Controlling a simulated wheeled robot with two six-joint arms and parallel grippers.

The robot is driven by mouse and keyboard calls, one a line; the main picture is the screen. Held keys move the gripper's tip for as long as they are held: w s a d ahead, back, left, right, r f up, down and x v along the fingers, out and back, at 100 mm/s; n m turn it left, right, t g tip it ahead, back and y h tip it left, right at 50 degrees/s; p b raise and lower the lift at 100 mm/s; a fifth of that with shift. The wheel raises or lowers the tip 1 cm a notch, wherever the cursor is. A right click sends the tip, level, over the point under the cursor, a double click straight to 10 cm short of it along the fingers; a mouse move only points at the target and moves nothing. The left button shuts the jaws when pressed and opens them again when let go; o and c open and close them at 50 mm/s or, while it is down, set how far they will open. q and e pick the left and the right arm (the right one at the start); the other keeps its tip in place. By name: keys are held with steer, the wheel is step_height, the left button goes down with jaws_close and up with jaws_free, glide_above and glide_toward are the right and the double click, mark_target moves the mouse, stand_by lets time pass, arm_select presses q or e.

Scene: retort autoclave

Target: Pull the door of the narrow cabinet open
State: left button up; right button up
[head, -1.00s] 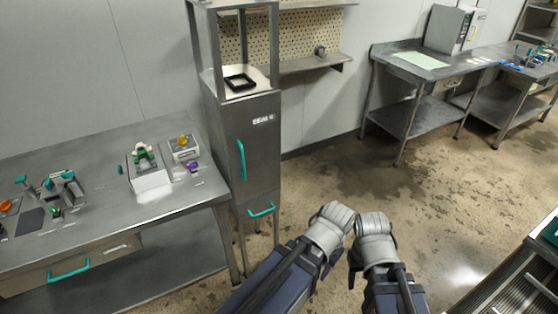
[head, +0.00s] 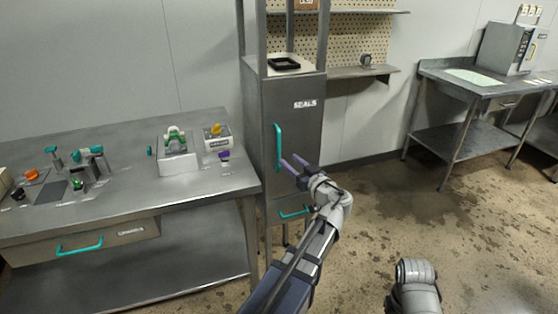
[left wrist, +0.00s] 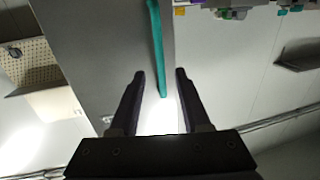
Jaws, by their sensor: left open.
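The narrow cabinet (head: 297,130) is a grey steel upright unit labelled SEALS, with its door shut. Its door has a vertical teal handle (head: 278,147) near the left edge. My left gripper (head: 290,164) is open, just right of the handle's lower part in the head view. In the left wrist view, the teal handle (left wrist: 157,50) runs down from the top, and its end lies between the fingertips (left wrist: 160,75). No contact shows. My right forearm shows at the bottom of the head view; its gripper is out of frame.
A drawer with a teal handle (head: 294,212) is below the door. A steel bench (head: 110,205) with several small fixtures stands close on the left. A black square frame (head: 284,64) lies on the cabinet's top. Floor to the right is clear.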

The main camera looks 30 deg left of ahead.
arm_select(q)
steer(key=shift+w+a+r, duration=0.15)
glide_above(279, 168)
steer(key=shift+w+a, duration=0.2)
steer(key=shift+w, duration=0.1)
steer(key=shift+c, duration=0.4)
jaws_close()
stand_by(1.2)
